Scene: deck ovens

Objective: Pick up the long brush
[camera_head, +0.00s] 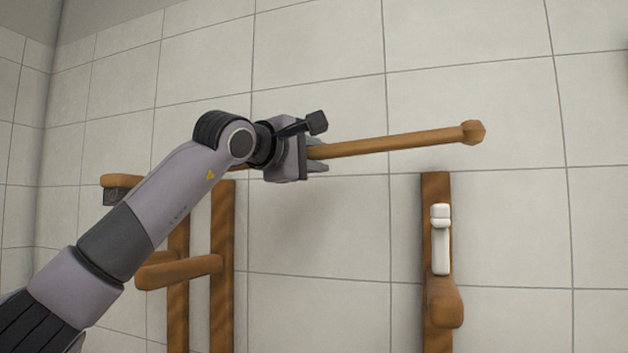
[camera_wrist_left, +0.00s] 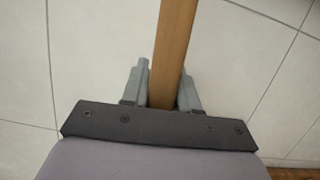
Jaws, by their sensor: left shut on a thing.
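The long brush shows as a long wooden handle (camera_head: 400,142) with a knobbed end at the right. My left gripper (camera_head: 318,156) is shut on this handle and holds it in front of the tiled wall, slightly tilted with the right end higher. In the left wrist view the handle (camera_wrist_left: 175,50) runs between the two grey fingers of my left gripper (camera_wrist_left: 163,85). The brush's other end is hidden behind my arm or out of view. My right gripper is not in view.
A wooden rack (camera_head: 222,300) with pegs stands against the wall behind my left arm. Another wooden upright (camera_head: 435,190) with a white piece (camera_head: 440,240) is at the right, below the handle. The wall is clear above and to the right.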

